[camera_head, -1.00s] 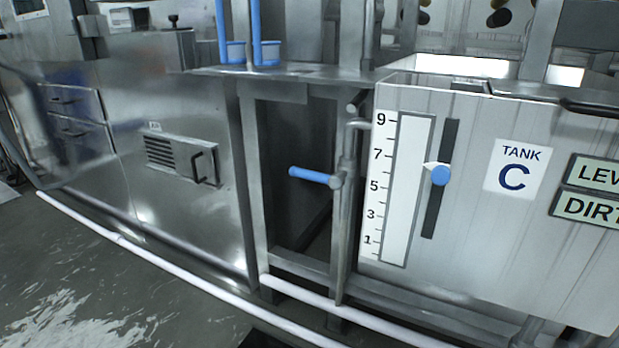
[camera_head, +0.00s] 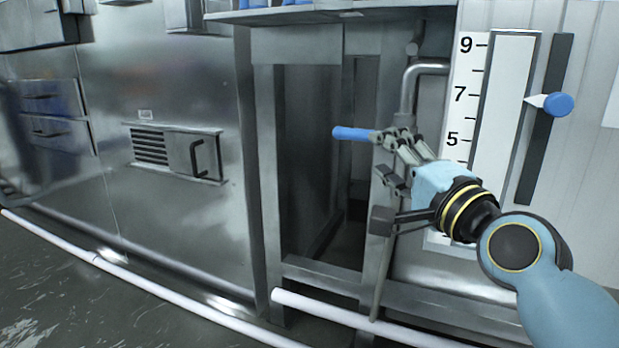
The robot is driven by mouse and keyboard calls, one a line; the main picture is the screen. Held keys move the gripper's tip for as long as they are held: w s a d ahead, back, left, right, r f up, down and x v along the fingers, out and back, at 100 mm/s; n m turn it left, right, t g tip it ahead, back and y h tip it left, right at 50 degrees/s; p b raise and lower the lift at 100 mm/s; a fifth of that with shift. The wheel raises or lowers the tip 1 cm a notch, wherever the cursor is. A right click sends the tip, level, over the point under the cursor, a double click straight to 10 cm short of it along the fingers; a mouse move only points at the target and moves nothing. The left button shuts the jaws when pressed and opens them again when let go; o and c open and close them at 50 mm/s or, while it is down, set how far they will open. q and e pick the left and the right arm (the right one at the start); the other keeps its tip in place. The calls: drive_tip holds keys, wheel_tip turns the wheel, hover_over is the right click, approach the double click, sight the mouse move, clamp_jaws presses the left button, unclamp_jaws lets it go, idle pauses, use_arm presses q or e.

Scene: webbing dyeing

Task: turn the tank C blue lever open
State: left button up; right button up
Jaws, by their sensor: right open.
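The blue lever (camera_head: 354,133) sticks out to the left from the pipe beside the tank, roughly level, in front of a dark recess. My right gripper (camera_head: 390,152) comes in from the lower right, with its fingers spread open at the lever's right end, near the pipe. One finger overlaps the lever's base in the picture; I cannot tell whether it touches. The valve body behind the fingers is partly hidden. My left gripper is not in view.
A level gauge (camera_head: 507,110) with a blue pointer knob (camera_head: 558,104) is on the tank front at right. A white pipe (camera_head: 340,315) runs along the floor. A steel cabinet with a vented panel (camera_head: 176,151) stands at left. The recess (camera_head: 310,170) behind the lever is empty.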

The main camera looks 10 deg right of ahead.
sight(358, 139)
drive_tip(key=x, duration=0.3)
drive_tip(key=b+x, duration=0.1)
drive_tip(key=x, duration=0.3)
drive_tip(key=b+x, duration=0.1)
drive_tip(key=x, duration=0.2)
drive_tip(key=shift+w+d+f, duration=0.2)
drive_tip(key=shift+w+f, duration=0.05)
drive_tip(key=shift+f, duration=0.15)
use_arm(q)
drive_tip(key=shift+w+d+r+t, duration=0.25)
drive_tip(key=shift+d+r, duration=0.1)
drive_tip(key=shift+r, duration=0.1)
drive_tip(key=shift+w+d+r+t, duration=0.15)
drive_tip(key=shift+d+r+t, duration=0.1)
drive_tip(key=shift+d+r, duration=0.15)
use_arm(e)
drive_tip(key=shift+w+r, duration=0.15)
drive_tip(key=shift+w, duration=0.15)
clamp_jaws()
